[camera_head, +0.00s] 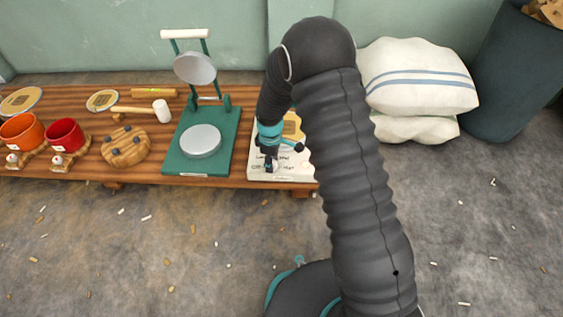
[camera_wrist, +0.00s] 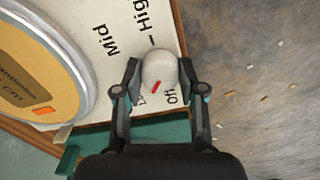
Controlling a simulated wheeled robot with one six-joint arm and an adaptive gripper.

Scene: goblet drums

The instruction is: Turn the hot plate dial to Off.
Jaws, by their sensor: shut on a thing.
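The hot plate (camera_head: 292,170) is a cream box at the right end of the wooden bench, partly hidden behind my arm. Its round plate (camera_wrist: 70,42) lies at the left in the wrist view. Its dial (camera_wrist: 160,66) is a pale round knob with a red mark on its lower side. The mark slants down-left, near the partly hidden "Off" and another covered label. "Mid" and "High" show above the knob. My gripper (camera_wrist: 160,74) is shut on the dial, one finger on each side. In the head view my gripper (camera_head: 269,160) is at the box's front part, where the dial cannot be made out.
A green press (camera_head: 172,162) stands just left of the hot plate. A wooden knobbed disc (camera_head: 125,147), a mallet (camera_head: 161,110) and red and orange cups (camera_head: 66,135) lie further left. White sacks (camera_head: 420,75) and a dark bin (camera_head: 505,80) are at the right. The front floor has scattered chips.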

